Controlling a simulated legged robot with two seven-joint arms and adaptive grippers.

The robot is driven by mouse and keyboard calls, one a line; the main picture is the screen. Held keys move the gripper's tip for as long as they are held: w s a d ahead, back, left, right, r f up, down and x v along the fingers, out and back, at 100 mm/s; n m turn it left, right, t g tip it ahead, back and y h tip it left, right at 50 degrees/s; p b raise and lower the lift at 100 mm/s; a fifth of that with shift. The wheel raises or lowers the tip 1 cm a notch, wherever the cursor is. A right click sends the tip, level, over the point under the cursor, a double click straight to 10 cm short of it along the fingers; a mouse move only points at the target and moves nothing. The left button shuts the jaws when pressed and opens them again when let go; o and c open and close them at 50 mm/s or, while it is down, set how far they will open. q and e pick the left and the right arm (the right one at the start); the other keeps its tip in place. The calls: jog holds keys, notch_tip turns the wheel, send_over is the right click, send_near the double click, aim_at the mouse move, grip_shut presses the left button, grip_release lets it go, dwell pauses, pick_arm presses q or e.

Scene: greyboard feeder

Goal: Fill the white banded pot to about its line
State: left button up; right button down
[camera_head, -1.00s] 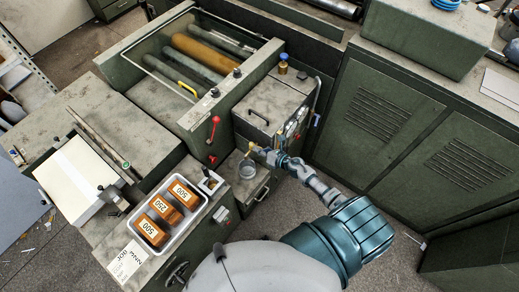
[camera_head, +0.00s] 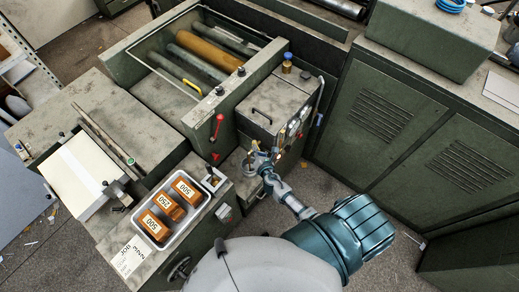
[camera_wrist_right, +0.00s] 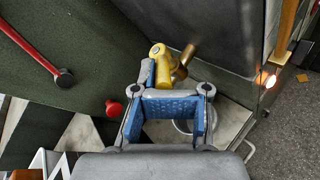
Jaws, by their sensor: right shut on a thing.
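The pot (camera_head: 250,170) stands on a low ledge below the tank's tap, partly hidden by my right gripper in the head view. In the right wrist view only part of its round rim (camera_wrist_right: 184,126) shows behind the gripper; its band, line and contents cannot be made out. My right gripper (camera_head: 259,157) is shut on the yellow tap handle (camera_wrist_right: 158,52). A brass spout (camera_wrist_right: 184,62) sits beside the handle. I cannot tell whether liquid runs from it. My left gripper is not in view.
The grey tank (camera_head: 274,105) has gauges on its right side. A white tray (camera_head: 157,243) with several orange labelled blocks lies on the left bench. A red lever (camera_head: 217,126) stands out from the roller machine. Green cabinets (camera_head: 385,120) stand at right.

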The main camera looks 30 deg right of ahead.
jog(key=shift+w+a+r+m+g+h+b, duration=0.15)
jog(key=shift+m+g+h+b, duration=0.2)
jog(key=shift+m+h, duration=0.4)
jog(key=shift+w+a+m+g+h+b, duration=0.15)
jog(key=shift+w+m+g+h+b, duration=0.2)
jog(key=shift+m+h, duration=0.4)
jog(key=shift+a+r+m+g+h+b, duration=0.1)
jog(key=shift+a+m+g+h+b, duration=0.1)
jog(key=shift+m+h+b, duration=0.55)
jog(key=shift+h+p, duration=0.25)
jog(key=shift+p, duration=0.05)
jog(key=shift+d, duration=0.1)
jog(key=c, duration=1.3)
grip_release()
jog(key=shift+o, duration=0.7)
jog(key=shift+f, duration=0.1)
jog(key=shift+d+f, duration=0.15)
jog(key=shift+f, duration=0.05)
